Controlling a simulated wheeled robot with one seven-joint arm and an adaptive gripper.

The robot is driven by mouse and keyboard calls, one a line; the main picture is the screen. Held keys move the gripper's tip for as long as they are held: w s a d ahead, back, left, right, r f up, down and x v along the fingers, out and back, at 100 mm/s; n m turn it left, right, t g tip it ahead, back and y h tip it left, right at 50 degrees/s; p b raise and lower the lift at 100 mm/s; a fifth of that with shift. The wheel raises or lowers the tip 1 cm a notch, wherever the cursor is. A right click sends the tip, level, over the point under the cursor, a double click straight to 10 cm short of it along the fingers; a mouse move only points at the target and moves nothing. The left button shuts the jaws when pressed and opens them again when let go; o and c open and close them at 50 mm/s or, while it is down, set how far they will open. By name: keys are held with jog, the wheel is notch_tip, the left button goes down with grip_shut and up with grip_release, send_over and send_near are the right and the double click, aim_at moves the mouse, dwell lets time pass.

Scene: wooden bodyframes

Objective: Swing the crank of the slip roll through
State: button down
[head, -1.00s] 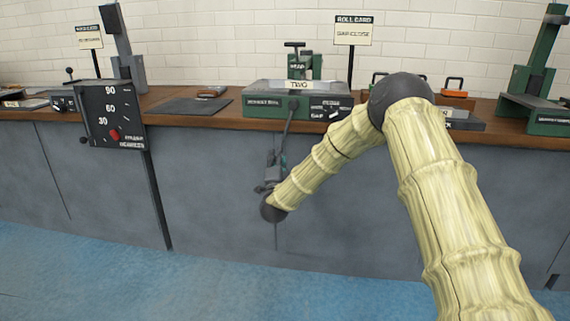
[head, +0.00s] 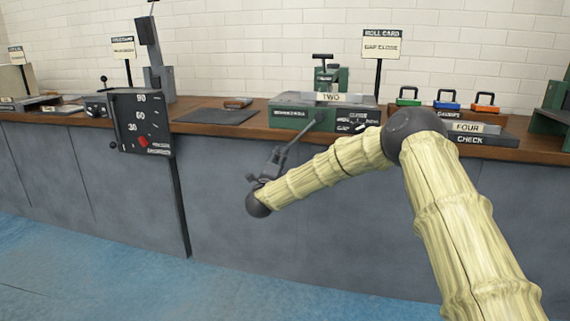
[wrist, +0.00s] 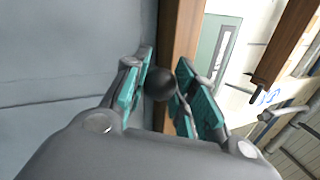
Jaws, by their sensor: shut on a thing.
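The slip roll (head: 290,112) is a green machine with a "TWO" plate, on the bench in the middle of the head view. Its grey crank (head: 301,137) hangs from the front and slants down to the left, in front of the cabinet face. My gripper (head: 271,166) is at the crank's lower end. In the wrist view, the teal pads of my gripper (wrist: 166,72) are on both sides of a black ball knob (wrist: 159,84), shut on it. In the head view the knob is hidden by the gripper.
A dark panel marked 30, 60, 90 (head: 140,108) with a red pointer hangs at the bench front, to the left. Between them a dark mat (head: 215,117) lies on the bench. The floor (head: 130,285) is clear.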

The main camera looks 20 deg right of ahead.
jog(key=shift+w+a+r+m+g+h, duration=0.15)
jog(key=shift+w+a+r+m, duration=0.15)
jog(key=shift+r+m, duration=0.2)
jog(key=shift+w+a+r+m+g+h, duration=0.15)
jog(key=shift+a+r+m, duration=0.25)
jog(key=shift+r+m, duration=0.1)
jog(key=c, duration=1.1)
grip_release()
jog(key=shift+a, duration=0.1)
jog(key=v, duration=1.2)
jog(key=shift+f, duration=0.1)
